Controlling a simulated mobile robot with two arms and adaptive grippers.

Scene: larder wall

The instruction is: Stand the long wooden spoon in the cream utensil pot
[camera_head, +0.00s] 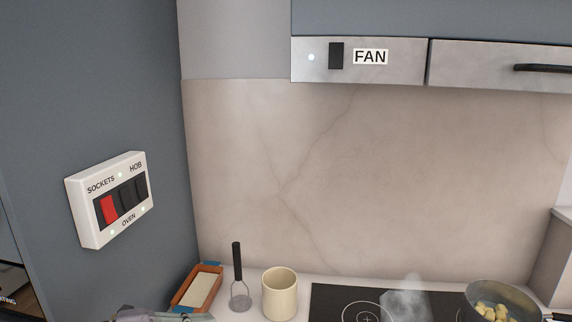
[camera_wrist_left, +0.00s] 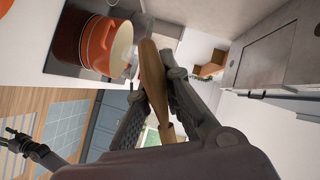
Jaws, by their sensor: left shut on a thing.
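The cream utensil pot (camera_head: 281,296) stands upright on the counter, left of the hob, in the head view. I see nothing standing in it. In the left wrist view my left gripper (camera_wrist_left: 155,98) is shut on the long wooden spoon (camera_wrist_left: 151,72), whose shaft passes between the fingers and sticks out on both sides. The spoon does not show in the head view, where only a grey piece of my arm shows at the bottom edge. A dark jointed part, perhaps my right gripper (camera_wrist_left: 24,146), shows at the lower left of the wrist view; its jaws are unclear.
A potato masher (camera_head: 237,262) stands just left of the pot, beside a brown tray (camera_head: 181,296) with a pale block. The hob (camera_head: 335,294) lies right, with a steaming area and a pan of potatoes (camera_head: 512,296). An orange pot (camera_wrist_left: 92,45) shows in the wrist view.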

